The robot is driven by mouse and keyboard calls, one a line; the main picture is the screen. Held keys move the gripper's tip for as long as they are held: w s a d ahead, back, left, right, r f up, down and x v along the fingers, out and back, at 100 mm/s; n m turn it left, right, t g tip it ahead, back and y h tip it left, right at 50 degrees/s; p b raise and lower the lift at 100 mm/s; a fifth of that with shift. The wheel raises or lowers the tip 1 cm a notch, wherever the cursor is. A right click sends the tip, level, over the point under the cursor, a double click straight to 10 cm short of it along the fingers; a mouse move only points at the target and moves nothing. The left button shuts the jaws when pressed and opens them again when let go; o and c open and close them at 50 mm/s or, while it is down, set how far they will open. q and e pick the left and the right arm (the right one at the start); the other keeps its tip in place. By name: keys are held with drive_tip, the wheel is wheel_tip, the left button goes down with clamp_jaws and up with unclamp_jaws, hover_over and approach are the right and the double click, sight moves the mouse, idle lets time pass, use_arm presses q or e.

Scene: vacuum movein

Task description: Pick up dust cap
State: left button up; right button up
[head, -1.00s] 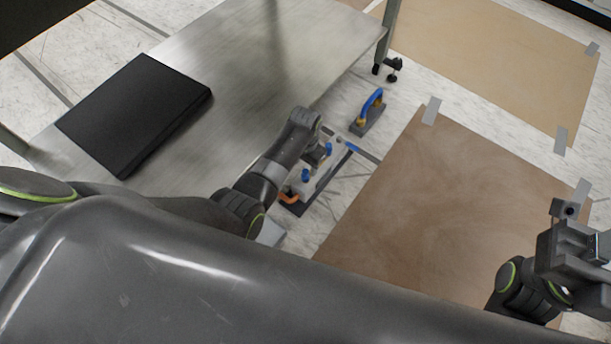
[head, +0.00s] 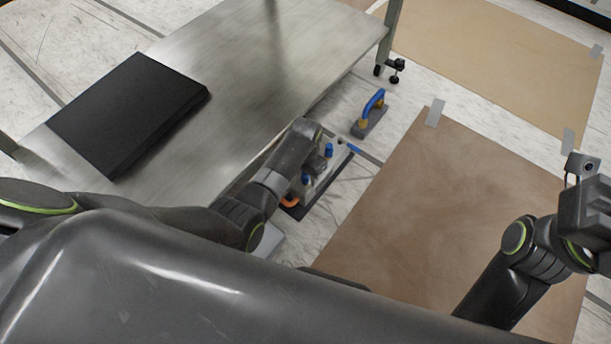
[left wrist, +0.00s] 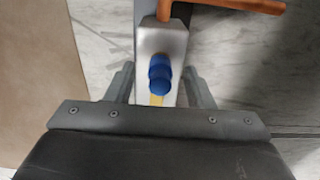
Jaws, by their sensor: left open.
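A blue dust cap (left wrist: 160,72) sits on a metal fitting, with a yellow strip just below it in the left wrist view. My left gripper (left wrist: 160,88) is open, with one finger on each side of the cap; I cannot tell whether they touch it. In the head view two blue caps, a farther one (head: 329,150) and a nearer one (head: 306,179), show on the device beside my left arm. My left gripper is mostly hidden there behind its arm. My right gripper (head: 590,215) is at the right edge, partly cut off, and its jaws are unclear.
An orange handle (left wrist: 245,5) is close above the cap. A metal table (head: 255,75) with a black slab (head: 130,115) stands left of the device. A blue-handled tool (head: 371,115) lies beyond it. A brown board (head: 420,210) lies on the floor to the right.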

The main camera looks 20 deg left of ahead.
use_arm(q)
clamp_jaws()
drive_tip(key=shift+r, duration=0.15)
idle(0.4)
